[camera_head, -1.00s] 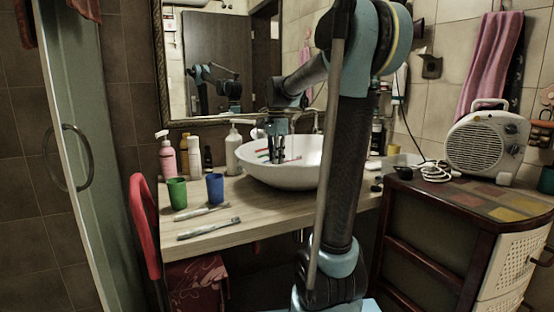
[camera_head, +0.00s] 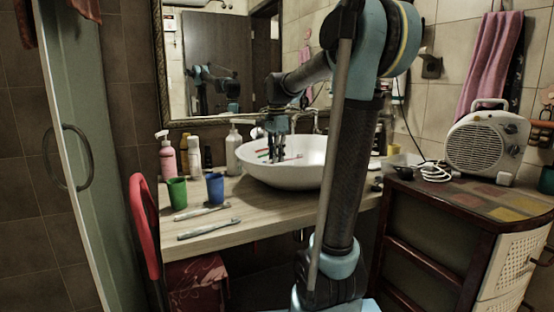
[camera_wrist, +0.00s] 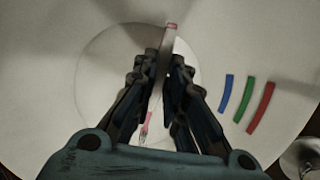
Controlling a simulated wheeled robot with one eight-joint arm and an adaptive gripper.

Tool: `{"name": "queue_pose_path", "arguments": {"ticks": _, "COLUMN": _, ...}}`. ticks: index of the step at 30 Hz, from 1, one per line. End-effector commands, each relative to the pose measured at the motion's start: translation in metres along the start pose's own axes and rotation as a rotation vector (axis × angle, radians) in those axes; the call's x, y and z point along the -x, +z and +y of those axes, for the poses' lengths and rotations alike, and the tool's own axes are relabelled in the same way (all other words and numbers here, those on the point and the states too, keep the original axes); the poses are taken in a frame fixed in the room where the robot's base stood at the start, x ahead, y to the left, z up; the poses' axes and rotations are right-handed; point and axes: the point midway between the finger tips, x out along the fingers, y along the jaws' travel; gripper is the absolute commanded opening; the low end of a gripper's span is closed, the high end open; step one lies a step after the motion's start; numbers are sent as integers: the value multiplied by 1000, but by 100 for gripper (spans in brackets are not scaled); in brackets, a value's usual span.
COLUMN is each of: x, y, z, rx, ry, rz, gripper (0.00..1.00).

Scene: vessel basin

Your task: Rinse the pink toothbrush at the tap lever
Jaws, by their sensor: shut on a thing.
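My gripper (camera_head: 277,156) points down into the white basin (camera_head: 290,178). In the wrist view, my gripper (camera_wrist: 166,75) is shut on the pink toothbrush (camera_wrist: 144,130), a pale stick with pink at both ends that runs between the fingers. The fingers hide part of it. The tap (camera_head: 316,121) stands behind the basin, partly hidden by my arm. A shiny metal part (camera_wrist: 302,158) shows at the wrist view's lower right corner; I cannot tell if it is the lever.
Blue, green and red strips (camera_wrist: 261,107) mark the basin's inner wall. Two other toothbrushes (camera_head: 209,229) lie on the counter (camera_head: 240,236), near a green cup (camera_head: 177,190) and a blue cup (camera_head: 215,187). Several bottles (camera_head: 194,155) stand behind. A heater (camera_head: 485,146) is at right.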

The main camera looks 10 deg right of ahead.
Motion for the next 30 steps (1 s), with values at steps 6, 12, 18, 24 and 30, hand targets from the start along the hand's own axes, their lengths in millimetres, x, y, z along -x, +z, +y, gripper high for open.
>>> {"name": "queue_pose_path", "arguments": {"ticks": 6, "x": 11, "y": 7, "z": 12, "rx": 1, "ry": 0, "rz": 0, "gripper": 0}}
{"name": "queue_pose_path", "arguments": {"ticks": 12, "x": 21, "y": 14, "z": 23, "rx": 1, "ry": 0, "rz": 0, "gripper": 0}}
{"name": "queue_pose_path", "arguments": {"ticks": 18, "x": 28, "y": 18, "z": 30, "rx": 1, "ry": 0, "rz": 0, "gripper": 0}}
{"name": "queue_pose_path", "arguments": {"ticks": 24, "x": 29, "y": 18, "z": 31, "rx": 1, "ry": 0, "rz": 0, "gripper": 0}}
{"name": "queue_pose_path", "arguments": {"ticks": 30, "x": 29, "y": 18, "z": 31, "rx": 1, "ry": 0, "rz": 0, "gripper": 0}}
